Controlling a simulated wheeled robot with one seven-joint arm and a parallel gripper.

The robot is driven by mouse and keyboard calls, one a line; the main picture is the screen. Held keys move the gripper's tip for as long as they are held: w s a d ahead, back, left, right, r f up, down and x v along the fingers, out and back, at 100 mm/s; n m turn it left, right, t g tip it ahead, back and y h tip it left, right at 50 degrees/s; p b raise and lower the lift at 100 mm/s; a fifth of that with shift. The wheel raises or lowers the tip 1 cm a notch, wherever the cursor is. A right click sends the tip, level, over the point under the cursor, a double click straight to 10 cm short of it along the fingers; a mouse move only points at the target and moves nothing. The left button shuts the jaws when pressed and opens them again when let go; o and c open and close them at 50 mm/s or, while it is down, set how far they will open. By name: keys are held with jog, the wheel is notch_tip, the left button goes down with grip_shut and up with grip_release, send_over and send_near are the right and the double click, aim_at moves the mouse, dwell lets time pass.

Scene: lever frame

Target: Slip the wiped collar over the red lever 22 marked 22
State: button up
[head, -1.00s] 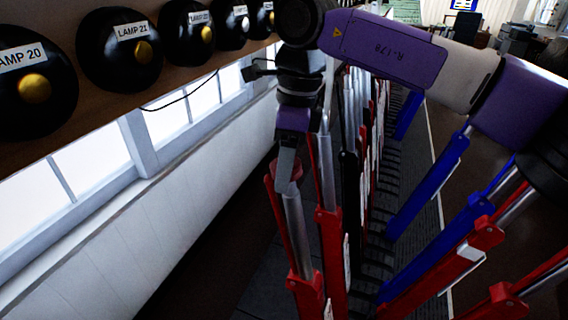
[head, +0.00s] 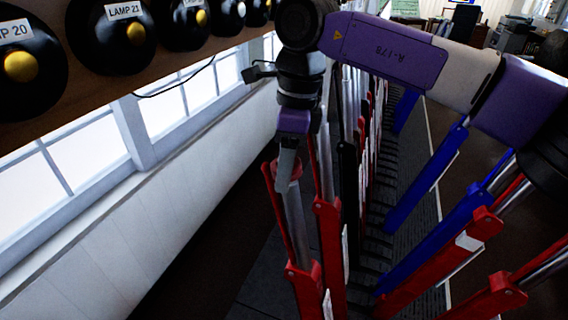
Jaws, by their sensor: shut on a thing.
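My gripper (head: 288,158) points down at the top of the nearest red lever (head: 303,278), which has a bare silver upper shaft (head: 297,215). It is shut on a dull red ring-like thing, the collar (head: 296,172), partly hidden behind the finger. The collar is at or just above the shaft's upper end. I cannot tell whether it is around the shaft or only over it. No number 22 is readable on the lever.
More red levers (head: 328,240) and a black one (head: 347,180) stand close behind in a row. Blue levers (head: 430,185) and red ones (head: 440,265) lean out at right. A shelf of black lamp domes (head: 123,35) hangs upper left. The floor left of the levers is clear.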

jog(key=o, duration=1.3)
jog(key=shift+o, duration=0.5)
jog(key=shift+r, duration=0.1)
jog(key=shift+w+d+r+p, duration=0.1)
jog(key=shift+d+r+p, duration=0.1)
jog(key=shift+r+p, duration=1.05)
jog(key=shift+w+d+r+p, duration=0.1)
jog(key=shift+d+r+p, duration=0.15)
jog(key=shift+r+p, duration=1)
jog(key=shift+d+r+p, duration=0.2)
jog(key=shift+r+p, duration=0.45)
jog(key=shift+r, duration=1.2)
